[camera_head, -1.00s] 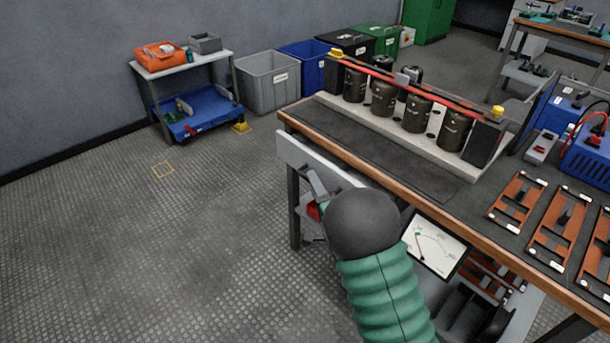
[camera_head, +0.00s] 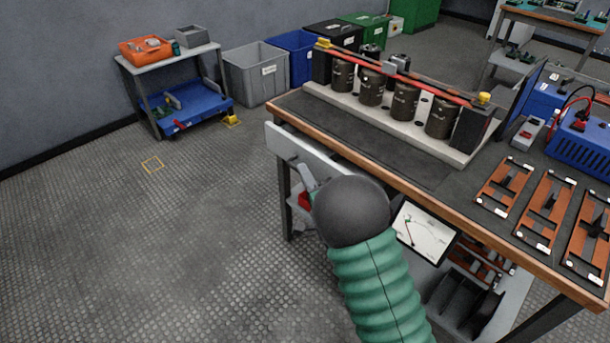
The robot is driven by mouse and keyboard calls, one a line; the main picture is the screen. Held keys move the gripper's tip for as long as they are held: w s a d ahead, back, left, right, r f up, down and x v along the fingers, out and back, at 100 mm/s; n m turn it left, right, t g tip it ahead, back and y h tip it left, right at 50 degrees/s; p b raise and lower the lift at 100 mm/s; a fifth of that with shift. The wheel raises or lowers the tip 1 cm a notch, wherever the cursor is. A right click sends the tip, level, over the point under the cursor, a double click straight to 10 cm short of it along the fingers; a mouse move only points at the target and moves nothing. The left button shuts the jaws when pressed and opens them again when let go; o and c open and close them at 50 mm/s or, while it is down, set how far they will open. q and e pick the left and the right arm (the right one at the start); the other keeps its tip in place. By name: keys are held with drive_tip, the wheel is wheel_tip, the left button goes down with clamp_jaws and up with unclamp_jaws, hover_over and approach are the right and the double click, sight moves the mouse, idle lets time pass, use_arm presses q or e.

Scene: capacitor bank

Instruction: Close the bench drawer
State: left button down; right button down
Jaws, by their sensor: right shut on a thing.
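The bench drawer shows as a light grey front panel (camera_head: 291,146) under the wooden edge of the workbench (camera_head: 350,150). It stands slightly out from beneath the bench top at the left end. My right gripper (camera_head: 305,172) is at the lower part of this panel, shut on what appears to be the drawer's handle. The handle and most of the fingers are hidden behind my dark round wrist and green sleeve. My left gripper is not in view.
A row of dark capacitors (camera_head: 404,100) stands on the bench, with orange frames (camera_head: 504,185) to the right. A cart (camera_head: 185,100) stands at the left wall. The floor left of the bench is clear.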

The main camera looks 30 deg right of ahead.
sight(320, 173)
drive_tip(key=shift+f, duration=0.25)
idle(0.6)
drive_tip(key=d, duration=0.2)
drive_tip(key=w+d, duration=0.1)
drive_tip(key=d, duration=0.1)
drive_tip(key=shift+d, duration=0.1)
drive_tip(key=c, duration=1.9)
unclamp_jaws()
drive_tip(key=shift+r, duration=0.1)
drive_tip(key=o, duration=0.4)
drive_tip(key=shift+w+d, duration=0.1)
drive_tip(key=shift+w, duration=0.05)
